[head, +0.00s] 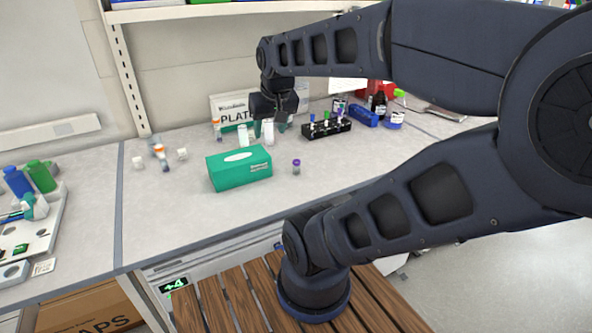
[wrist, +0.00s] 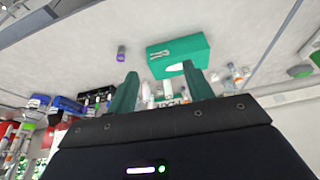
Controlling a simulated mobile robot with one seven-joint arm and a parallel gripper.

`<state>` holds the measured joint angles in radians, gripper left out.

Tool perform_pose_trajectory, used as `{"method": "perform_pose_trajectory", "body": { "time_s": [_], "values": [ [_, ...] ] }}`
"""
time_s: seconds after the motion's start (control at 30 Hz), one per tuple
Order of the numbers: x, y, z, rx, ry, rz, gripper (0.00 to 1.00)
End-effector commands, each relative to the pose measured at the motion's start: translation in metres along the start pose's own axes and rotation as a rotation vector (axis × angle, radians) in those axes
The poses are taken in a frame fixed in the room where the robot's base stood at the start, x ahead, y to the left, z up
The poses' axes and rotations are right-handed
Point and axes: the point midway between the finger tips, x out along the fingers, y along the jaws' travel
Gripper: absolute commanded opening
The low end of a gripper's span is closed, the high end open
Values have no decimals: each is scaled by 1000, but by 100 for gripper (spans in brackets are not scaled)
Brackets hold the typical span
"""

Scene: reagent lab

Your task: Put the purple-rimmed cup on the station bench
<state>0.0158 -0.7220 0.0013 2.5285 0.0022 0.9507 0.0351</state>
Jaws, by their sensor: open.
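A small purple-topped container (head: 296,166), the only thing that looks like the purple-rimmed cup, stands on the grey bench (head: 200,225) right of the green tissue box (head: 240,166). It also shows in the wrist view (wrist: 121,52), up and left of the fingers. Whether its top is a rim or a cap is too small to tell. My gripper (head: 270,127) is open, with green fingers, over the back of the bench, behind the tissue box. In the wrist view nothing shows gripped between the fingers.
White bottles (head: 243,136) stand by the fingers. A black tube rack (head: 326,127) and a blue item (head: 363,116) are to the right. Small vials (head: 163,158) stand left, and a white tray (head: 30,235) with bottles is at far left. The front middle of the bench is clear.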

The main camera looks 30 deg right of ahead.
Motion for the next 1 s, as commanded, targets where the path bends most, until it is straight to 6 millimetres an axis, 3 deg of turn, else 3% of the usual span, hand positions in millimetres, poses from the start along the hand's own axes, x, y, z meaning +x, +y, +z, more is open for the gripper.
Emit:
{"method": "perform_pose_trajectory", "body": {
  "time_s": [0.5,1.0],
  "values": [
    [77,49,-66,504,-157,69,51],
    [178,118,-99,1005,-289,188,51]
  ]
}}
